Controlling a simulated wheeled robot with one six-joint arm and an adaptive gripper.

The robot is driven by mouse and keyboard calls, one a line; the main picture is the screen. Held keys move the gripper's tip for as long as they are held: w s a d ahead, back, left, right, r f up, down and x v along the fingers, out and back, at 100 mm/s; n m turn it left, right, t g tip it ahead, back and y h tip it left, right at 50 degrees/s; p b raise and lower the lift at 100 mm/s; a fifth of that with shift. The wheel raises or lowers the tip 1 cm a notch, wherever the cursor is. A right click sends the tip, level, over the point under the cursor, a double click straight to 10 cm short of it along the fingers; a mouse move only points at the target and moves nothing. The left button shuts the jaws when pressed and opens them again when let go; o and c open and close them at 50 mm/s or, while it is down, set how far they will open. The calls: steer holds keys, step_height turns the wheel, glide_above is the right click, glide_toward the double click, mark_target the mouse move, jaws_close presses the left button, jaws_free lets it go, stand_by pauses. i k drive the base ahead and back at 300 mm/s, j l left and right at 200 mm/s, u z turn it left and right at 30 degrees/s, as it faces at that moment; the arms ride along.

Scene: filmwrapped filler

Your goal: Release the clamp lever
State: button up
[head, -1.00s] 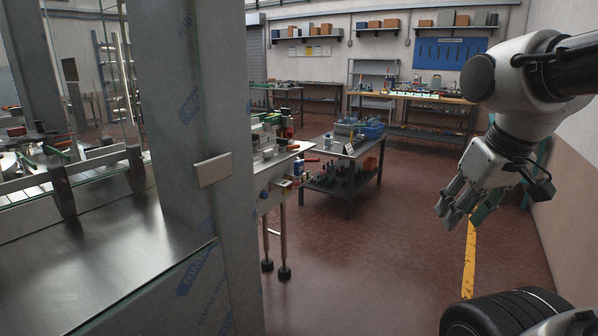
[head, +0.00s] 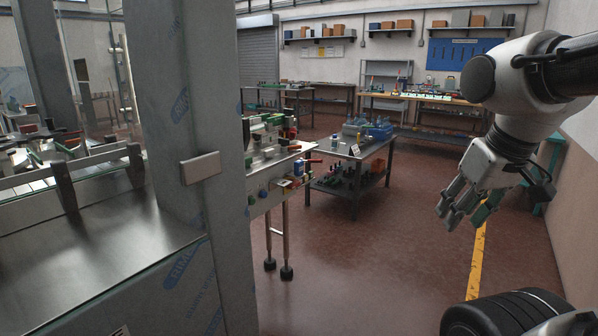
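My gripper (head: 463,207) hangs at the right of the head view, empty, in free air above the floor. Its fingers look spread apart. It is far from any machine or bench. I cannot pick out the clamp lever for certain. A small red handle (head: 313,161) sticks out from the right end of the filler machine's worktop (head: 275,165), but it is too small to tell whether it is the lever. The machine's grey column (head: 200,110), with blue-printed film on it, hides part of the machine.
A steel deck (head: 95,250) with a glass edge fills the near left. Workbenches (head: 420,98) line the back wall. Open brown floor (head: 390,260) with a yellow stripe (head: 478,265) lies ahead and right.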

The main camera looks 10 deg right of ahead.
mark_target(290, 148)
steer(key=i+l+u, duration=0.15)
steer(key=i+l, duration=0.35)
steer(key=i+l+u, duration=0.2)
steer(key=i+l, duration=0.3)
steer(key=i+l+u, duration=0.15)
steer(key=i+l, duration=0.3)
steer(key=l, duration=0.2)
steer(key=i+j+u, duration=0.15)
steer(key=i+u, duration=0.2)
steer(key=i, duration=0.5)
